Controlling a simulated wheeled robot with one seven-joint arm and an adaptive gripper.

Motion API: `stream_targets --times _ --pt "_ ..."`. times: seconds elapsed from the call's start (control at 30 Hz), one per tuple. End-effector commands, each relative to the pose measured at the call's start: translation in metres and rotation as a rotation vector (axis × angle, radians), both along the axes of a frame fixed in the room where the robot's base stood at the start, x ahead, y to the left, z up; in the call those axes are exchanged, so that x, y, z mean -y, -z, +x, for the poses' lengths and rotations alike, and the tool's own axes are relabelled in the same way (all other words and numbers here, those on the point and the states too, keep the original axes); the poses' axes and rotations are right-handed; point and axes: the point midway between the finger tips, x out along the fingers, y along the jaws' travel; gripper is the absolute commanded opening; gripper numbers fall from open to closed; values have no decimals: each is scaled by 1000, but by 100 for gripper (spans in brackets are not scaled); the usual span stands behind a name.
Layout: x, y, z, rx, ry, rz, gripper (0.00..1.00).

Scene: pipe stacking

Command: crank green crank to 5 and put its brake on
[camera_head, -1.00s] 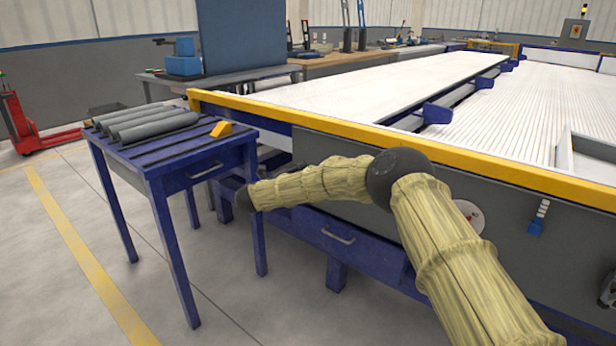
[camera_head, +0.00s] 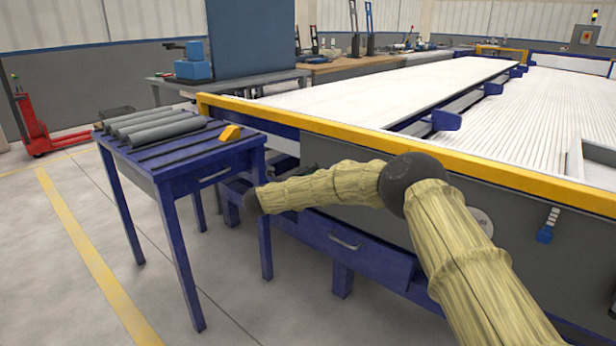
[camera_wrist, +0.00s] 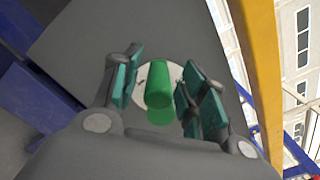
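The green crank (camera_wrist: 158,85) shows in the wrist view as a green knob or handle in front of a round pale disc (camera_wrist: 176,72) on a grey panel. My gripper (camera_wrist: 165,88) is open, with its teal-padded fingers on the left and right of the green handle. A gap seems to show on the left; contact on the right is unclear. The disc's markings are too small and covered to read. No brake can be made out. In the head view my arm hides the green crank, and the gripper is not clearly visible.
A blue table (camera_head: 181,168) with grey pipes (camera_head: 160,128) and a yellow block (camera_head: 230,132) stands left of my arm. The long machine has a yellow rail (camera_head: 480,174) and grey side panel (camera_head: 520,235). Open floor lies at lower left.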

Motion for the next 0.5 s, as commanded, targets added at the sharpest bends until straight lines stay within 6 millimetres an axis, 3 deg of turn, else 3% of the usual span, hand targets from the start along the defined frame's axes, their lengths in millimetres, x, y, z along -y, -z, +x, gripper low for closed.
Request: stream_targets --times 0.27,0.5 --pt "-1 1 -2 -1 1 0 43" --pt "-19 1 -22 -2 -2 -1 43"
